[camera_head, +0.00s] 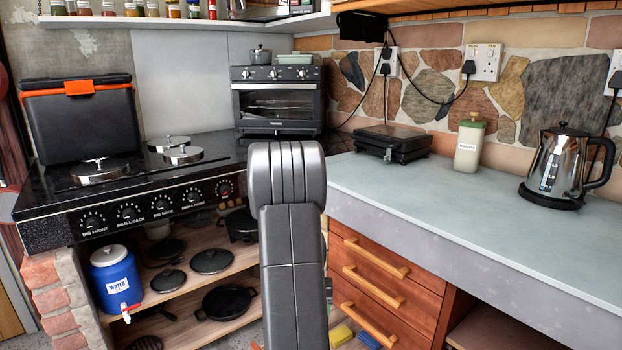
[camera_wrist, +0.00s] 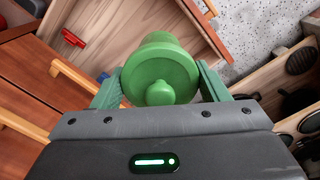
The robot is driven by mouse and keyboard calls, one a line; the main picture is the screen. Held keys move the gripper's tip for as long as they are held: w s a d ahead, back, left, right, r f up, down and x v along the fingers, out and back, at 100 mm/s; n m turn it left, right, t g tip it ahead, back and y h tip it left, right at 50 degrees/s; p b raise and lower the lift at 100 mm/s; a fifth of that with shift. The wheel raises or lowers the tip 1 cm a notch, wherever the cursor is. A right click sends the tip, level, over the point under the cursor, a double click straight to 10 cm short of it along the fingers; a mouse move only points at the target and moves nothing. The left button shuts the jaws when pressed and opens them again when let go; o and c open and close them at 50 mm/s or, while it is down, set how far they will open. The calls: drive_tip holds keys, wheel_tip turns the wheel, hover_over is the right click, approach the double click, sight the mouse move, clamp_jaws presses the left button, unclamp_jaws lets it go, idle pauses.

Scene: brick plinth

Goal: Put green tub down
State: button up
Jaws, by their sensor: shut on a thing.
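The green tub (camera_wrist: 160,62) shows in the wrist view, a round green thing with a lid and a knob, seen from its lidded end. My gripper (camera_wrist: 160,88) is shut on it, with one green finger on each side of it. The tub is held in front of the wooden drawers and a wooden tray-like surface below. In the head view my arm fills the middle, and the gripper and the green tub are hidden behind or below it.
The grey worktop (camera_head: 430,195) has clear room between the black grill (camera_head: 392,143), the pale green-lidded canister (camera_head: 469,146) and the kettle (camera_head: 562,168). Wooden drawers (camera_head: 385,275) stand below it. The cooker (camera_head: 120,195) is at left, with a blue water container (camera_head: 115,280) on the shelf below.

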wheel_tip(320, 180, up, 13)
drive_tip(key=s+p, duration=0.2)
drive_tip(key=p, duration=1.8)
drive_tip(key=shift+s+d, duration=0.15)
drive_tip(key=shift+d, duration=0.05)
